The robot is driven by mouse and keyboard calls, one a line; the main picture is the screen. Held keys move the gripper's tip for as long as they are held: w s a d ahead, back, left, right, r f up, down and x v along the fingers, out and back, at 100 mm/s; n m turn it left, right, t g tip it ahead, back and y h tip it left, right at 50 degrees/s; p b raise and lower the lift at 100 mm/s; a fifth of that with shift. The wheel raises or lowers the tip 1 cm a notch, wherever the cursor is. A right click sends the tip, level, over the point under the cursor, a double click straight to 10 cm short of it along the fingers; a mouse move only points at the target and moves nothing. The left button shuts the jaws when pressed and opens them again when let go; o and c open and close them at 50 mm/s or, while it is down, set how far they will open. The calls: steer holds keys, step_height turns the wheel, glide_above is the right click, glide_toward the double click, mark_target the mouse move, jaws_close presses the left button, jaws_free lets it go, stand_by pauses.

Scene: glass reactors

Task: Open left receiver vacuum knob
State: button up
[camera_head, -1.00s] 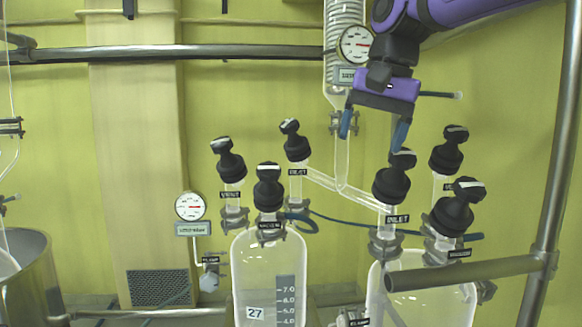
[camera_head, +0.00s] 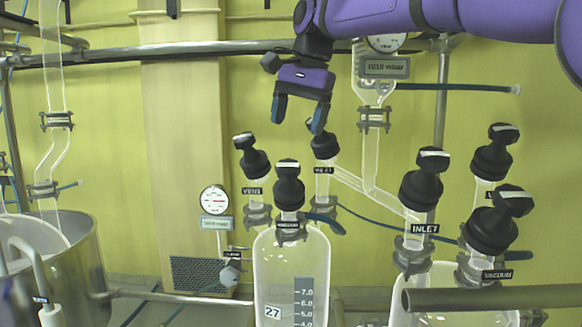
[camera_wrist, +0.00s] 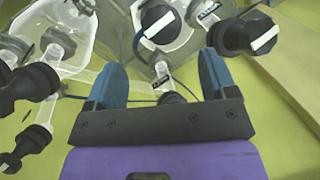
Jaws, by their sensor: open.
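The left receiver (camera_head: 270,265) is a clear glass vessel with a scale and the number 27. Its black vacuum knob (camera_head: 288,185) stands upright on the front neck above a VACUUM label, its top bearing a white stripe. In the wrist view a striped knob (camera_wrist: 160,24), apparently this one, is at the top centre, beyond the fingertips. My gripper (camera_head: 297,116) is open and empty, fingers pointing down, above the left receiver's knobs and touching none that I can see. It also shows in the wrist view (camera_wrist: 160,72).
The right receiver's knobs (camera_head: 421,182) stand to the right. A metal rail (camera_head: 490,298) crosses the front right.

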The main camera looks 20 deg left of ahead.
mark_target(289, 164)
steer(key=x, duration=1)
steer(key=shift+w, duration=0.1)
steer(key=c, duration=0.9)
